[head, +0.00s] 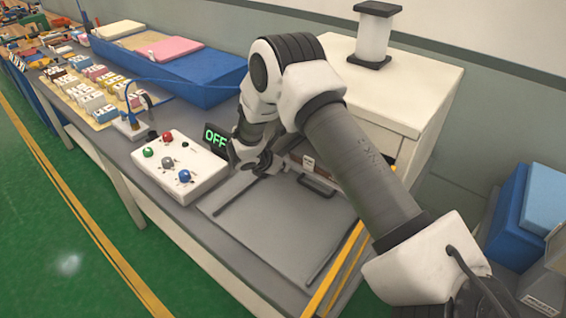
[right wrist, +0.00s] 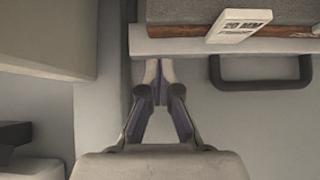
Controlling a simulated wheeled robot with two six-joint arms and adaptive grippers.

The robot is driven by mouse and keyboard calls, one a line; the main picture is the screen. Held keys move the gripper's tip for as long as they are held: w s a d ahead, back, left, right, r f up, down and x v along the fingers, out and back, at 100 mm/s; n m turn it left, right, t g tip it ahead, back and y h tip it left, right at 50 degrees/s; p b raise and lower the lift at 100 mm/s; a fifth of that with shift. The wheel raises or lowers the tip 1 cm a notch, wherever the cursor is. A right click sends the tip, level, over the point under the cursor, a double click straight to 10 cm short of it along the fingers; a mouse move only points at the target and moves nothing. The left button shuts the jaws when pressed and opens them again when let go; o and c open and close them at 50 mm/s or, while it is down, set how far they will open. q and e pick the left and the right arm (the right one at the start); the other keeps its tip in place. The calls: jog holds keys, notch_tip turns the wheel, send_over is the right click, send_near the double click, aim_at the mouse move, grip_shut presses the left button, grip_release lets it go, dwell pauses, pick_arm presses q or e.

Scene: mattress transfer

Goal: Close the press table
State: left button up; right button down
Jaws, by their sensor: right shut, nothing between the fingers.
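The press table is a white box-shaped press (head: 405,105) with a grey plate (head: 275,235) in front of it. A dark handle (head: 318,185) sits at the press's front opening; it also shows in the right wrist view (right wrist: 262,84), on a pale front edge (right wrist: 215,46). Behind that edge lies a grey and brown block with a white label (right wrist: 240,25). My right gripper (head: 262,168) is shut and empty at the left of the handle. In the right wrist view its fingertips (right wrist: 160,72) are at the pale edge, touching or very near. My left gripper is out of view.
A white control box (head: 180,165) with coloured knobs and a green "OFF" display (head: 215,138) stand left of the plate. A blue tray (head: 190,75) and small labelled blocks (head: 95,90) are farther left. Blue boxes (head: 520,210) stand at the right.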

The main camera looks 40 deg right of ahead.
aim_at(292, 157)
jog(key=shift+w+d, duration=0.1)
jog(key=d, duration=0.4)
jog(key=shift+w+d+b, duration=0.25)
jog(key=shift+w+b, duration=0.1)
jog(key=shift+b, duration=0.05)
jog(key=shift+d, duration=0.1)
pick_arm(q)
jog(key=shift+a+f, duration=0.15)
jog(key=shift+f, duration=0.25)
